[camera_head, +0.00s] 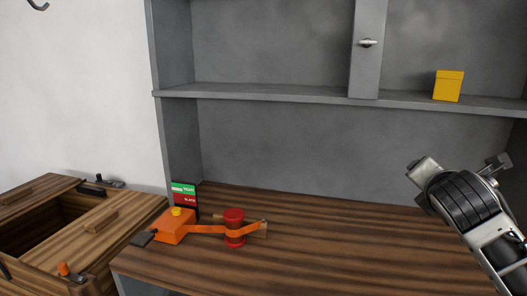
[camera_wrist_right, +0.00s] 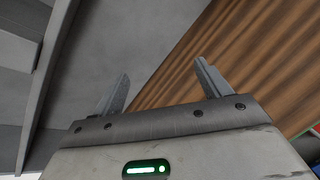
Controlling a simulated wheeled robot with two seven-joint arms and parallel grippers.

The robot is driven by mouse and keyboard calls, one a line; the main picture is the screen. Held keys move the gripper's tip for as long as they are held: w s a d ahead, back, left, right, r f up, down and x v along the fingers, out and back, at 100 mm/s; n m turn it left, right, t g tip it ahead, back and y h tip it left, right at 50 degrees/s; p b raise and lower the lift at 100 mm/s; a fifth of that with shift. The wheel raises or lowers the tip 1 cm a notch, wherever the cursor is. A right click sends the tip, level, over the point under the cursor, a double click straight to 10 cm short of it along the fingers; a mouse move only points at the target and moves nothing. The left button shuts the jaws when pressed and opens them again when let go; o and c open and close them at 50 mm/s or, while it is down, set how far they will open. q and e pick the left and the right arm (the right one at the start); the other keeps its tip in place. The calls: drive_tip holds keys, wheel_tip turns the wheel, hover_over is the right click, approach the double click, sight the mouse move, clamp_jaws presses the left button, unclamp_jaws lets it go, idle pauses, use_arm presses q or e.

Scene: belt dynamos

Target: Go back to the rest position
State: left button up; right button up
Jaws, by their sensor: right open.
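My right gripper (camera_wrist_right: 160,85) is open and empty in the right wrist view, with its two fingers apart and bare wood and grey panel beyond them. In the head view my right arm comes in from the right, and its gripper end (camera_head: 462,170) is raised in front of the grey back panel, above the wooden worktop (camera_head: 350,245). It touches nothing that I can see. My left gripper does not show in either view.
An orange box (camera_head: 174,229) with a yellow knob and an orange belt around a red spool (camera_head: 234,222) stand on the worktop's left. A green and red card (camera_head: 184,195) is behind. A yellow box (camera_head: 448,86) sits on the shelf (camera_head: 300,97). An open wooden chest (camera_head: 95,225) stands left.

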drive_tip(key=s+a+f+m+g+y, duration=0.1)
drive_tip(key=s+a+f+m, duration=0.25)
drive_tip(key=f, duration=0.35)
drive_tip(key=s+a+f+m+g+y, duration=0.2)
drive_tip(key=s+a+f+m, duration=0.1)
drive_tip(key=s+f, duration=0.3)
drive_tip(key=s+a+f+m+g+y, duration=0.1)
drive_tip(key=s+a+f+m, duration=0.2)
drive_tip(key=f, duration=0.5)
drive_tip(key=s+a+f+m+g+y, duration=0.1)
drive_tip(key=s+a+f+m+g, duration=0.1)
drive_tip(key=s+f+m, duration=0.55)
drive_tip(key=s+a+f+m+g+y, duration=0.2)
drive_tip(key=s+a+m+g, duration=0.15)
drive_tip(key=s, duration=0.75)
drive_tip(key=w+a+f+t+y, duration=0.2)
drive_tip(key=w+a+f+t, duration=0.2)
drive_tip(key=w+f+t, duration=0.2)
drive_tip(key=shift+w+a+f+t, duration=0.3)
drive_tip(key=shift+f+t, duration=0.35)
drive_tip(key=shift+f, duration=0.25)
drive_tip(key=shift+c, duration=0.4)
